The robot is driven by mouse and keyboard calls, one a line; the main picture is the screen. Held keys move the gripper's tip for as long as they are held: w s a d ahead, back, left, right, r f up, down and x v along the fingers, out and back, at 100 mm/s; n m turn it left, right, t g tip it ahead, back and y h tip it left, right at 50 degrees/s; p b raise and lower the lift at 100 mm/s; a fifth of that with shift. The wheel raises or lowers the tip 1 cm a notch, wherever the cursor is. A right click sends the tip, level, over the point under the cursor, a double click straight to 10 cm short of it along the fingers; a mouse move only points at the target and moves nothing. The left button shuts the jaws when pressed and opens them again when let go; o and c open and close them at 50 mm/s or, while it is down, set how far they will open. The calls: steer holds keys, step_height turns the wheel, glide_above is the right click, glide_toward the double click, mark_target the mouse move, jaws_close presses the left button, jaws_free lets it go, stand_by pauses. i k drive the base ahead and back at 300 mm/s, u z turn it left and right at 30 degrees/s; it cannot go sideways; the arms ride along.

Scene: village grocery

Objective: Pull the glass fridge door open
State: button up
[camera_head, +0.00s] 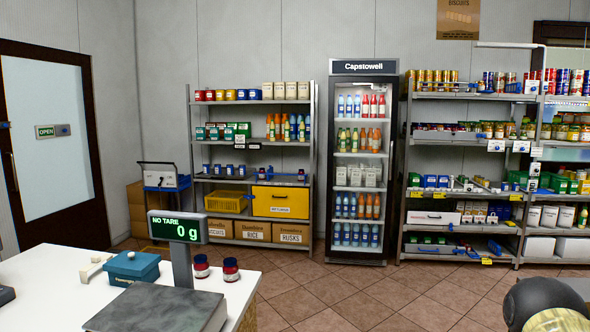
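The glass fridge (364,67) is a tall dark cabinet with a lit sign reading "Capstowell". It stands against the back wall near the middle of the view, across the room. Its glass door (363,96) faces me and looks shut. Several shelves of bottles and cartons show through the glass. A door handle is too small to make out clearly. My gripper is not in view; a rounded dark and pale part at the bottom right looks like part of my arm.
A white counter (38,284) with a scale (158,309), a blue box (132,268) and two jars fills the lower left. Stocked shelves (314,200) stand left of the fridge, and more stand right (404,225). Tiled floor (352,298) before the fridge is clear.

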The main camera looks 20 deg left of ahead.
mark_target(382, 256)
steer(key=u, duration=0.05)
steer(key=i, duration=0.75)
steer(key=z, duration=0.35)
steer(key=i, duration=3.45)
steer(key=u, duration=0.2)
steer(key=i, duration=1.65)
steer(key=u, duration=0.2)
